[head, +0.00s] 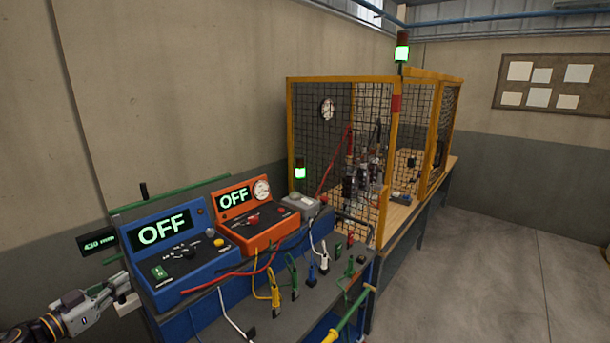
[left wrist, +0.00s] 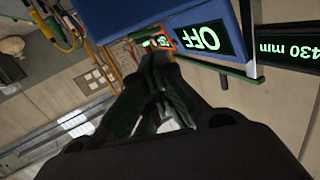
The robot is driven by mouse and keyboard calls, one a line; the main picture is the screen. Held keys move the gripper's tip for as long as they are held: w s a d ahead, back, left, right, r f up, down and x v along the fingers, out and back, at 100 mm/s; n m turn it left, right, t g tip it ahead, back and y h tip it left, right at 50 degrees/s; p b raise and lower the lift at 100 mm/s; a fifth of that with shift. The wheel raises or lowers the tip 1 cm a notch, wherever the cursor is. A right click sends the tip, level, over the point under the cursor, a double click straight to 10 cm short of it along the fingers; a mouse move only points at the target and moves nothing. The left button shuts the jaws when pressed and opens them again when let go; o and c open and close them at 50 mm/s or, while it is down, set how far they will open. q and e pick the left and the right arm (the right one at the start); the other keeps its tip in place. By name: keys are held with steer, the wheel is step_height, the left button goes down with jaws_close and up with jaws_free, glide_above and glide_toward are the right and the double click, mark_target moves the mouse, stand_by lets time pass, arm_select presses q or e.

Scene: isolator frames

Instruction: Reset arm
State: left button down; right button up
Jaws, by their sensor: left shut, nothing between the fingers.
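My left arm comes in at the lower left of the head view, and its gripper (head: 118,287) is beside the left end of the blue console (head: 178,255). In the left wrist view the dark fingers (left wrist: 156,62) are together, shut and empty. The blue console shows there too, at the top (left wrist: 165,15), upside down. I cannot tell if the fingertips touch anything. My right gripper is in neither view.
An orange console (head: 252,215) also reads OFF. Coloured clamps and cables, among them a yellow clamp (head: 275,292), lie along the bench front. A 430 mm display (head: 98,240) stands close above my left gripper. A yellow mesh cage (head: 340,150) stands behind. Floor (head: 490,280) at right is clear.

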arm_select(q)
steer(key=s+d+f+n+g+y, duration=0.25)
steer(key=s+d+f+y, duration=0.2)
steer(key=f, duration=0.35)
steer(key=s+d+f+n+g+y, duration=0.2)
steer(key=s+d+f+n+y, duration=0.25)
steer(key=f, duration=0.35)
steer(key=s+d+f+m+g+h, duration=0.2)
steer(key=s+d+g, duration=0.2)
steer(key=s+d, duration=0.45)
steer(key=s+d+f+m+g+h, duration=0.15)
steer(key=s+d+g, duration=0.35)
steer(key=d, duration=0.6)
steer(key=s+f, duration=0.2)
steer(key=f, duration=1.4)
steer(key=s+f, duration=0.2)
steer(key=f, duration=1.4)
steer(key=s+a+f, duration=0.2)
steer(key=s+f, duration=0.8)
steer(key=s, duration=0.1)
steer(key=s+a+f+m+g, duration=0.1)
steer(key=s+a+f, duration=0.1)
steer(key=s+f, duration=0.8)
steer(key=shift+s, duration=0.7)
